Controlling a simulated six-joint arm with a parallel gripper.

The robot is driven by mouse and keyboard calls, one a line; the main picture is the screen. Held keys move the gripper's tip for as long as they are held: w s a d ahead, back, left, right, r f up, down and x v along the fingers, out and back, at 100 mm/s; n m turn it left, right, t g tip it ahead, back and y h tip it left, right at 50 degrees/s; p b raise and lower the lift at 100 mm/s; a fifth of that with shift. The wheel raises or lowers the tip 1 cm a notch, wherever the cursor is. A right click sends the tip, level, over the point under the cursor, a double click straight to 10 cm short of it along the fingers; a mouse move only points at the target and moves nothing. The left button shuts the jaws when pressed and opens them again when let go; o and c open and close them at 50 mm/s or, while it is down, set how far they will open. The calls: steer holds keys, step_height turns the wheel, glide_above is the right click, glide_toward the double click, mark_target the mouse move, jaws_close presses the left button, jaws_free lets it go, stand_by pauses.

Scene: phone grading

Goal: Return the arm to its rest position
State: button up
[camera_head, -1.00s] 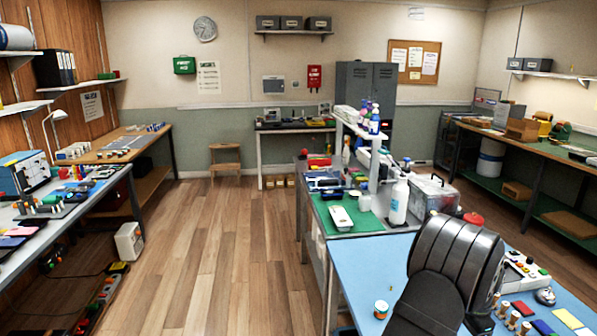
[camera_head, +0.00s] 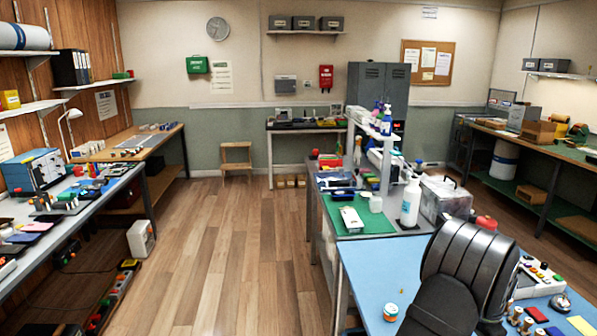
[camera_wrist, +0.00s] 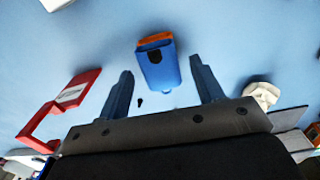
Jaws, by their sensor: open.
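My gripper (camera_wrist: 165,92) shows in the wrist view with its two blue-grey fingers spread apart. Nothing is held between them. Past the fingertips is a blue object with an orange end (camera_wrist: 158,65), apart from both fingers. In the head view my dark arm link stands over the blue bench mat (camera_head: 375,265) at the lower right. The fingers are hidden in that view.
In the wrist view a red frame-like object (camera_wrist: 62,105) lies left and a white object (camera_wrist: 262,94) right. In the head view a small jar (camera_head: 390,312) and a control box (camera_head: 540,277) flank my arm. A white bottle (camera_head: 411,202) stands behind. The wooden floor (camera_head: 220,240) is clear.

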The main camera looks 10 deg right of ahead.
step_height(320, 180, up, 11)
step_height(320, 180, down, 12)
steer(key=shift+r, duration=0.1)
step_height(320, 180, up, 10)
steer(key=r, duration=0.1)
steer(key=s+a+f, duration=0.2)
steer(key=s+a, duration=0.3)
steer(key=a, duration=0.7)
steer(key=w+a+f, duration=0.1)
steer(key=w+f, duration=0.1)
steer(key=w, duration=0.1)
steer(key=w+a+f, duration=0.1)
steer(key=w+f, duration=0.2)
steer(key=w, duration=0.1)
steer(key=w+a+f, duration=0.2)
steer(key=w+f, duration=0.1)
steer(key=w, duration=0.1)
steer(key=shift+w+a+f, duration=0.1)
steer(key=shift+w, duration=0.05)
step_height(320, 180, down, 2)
steer(key=shift+f, duration=0.65)
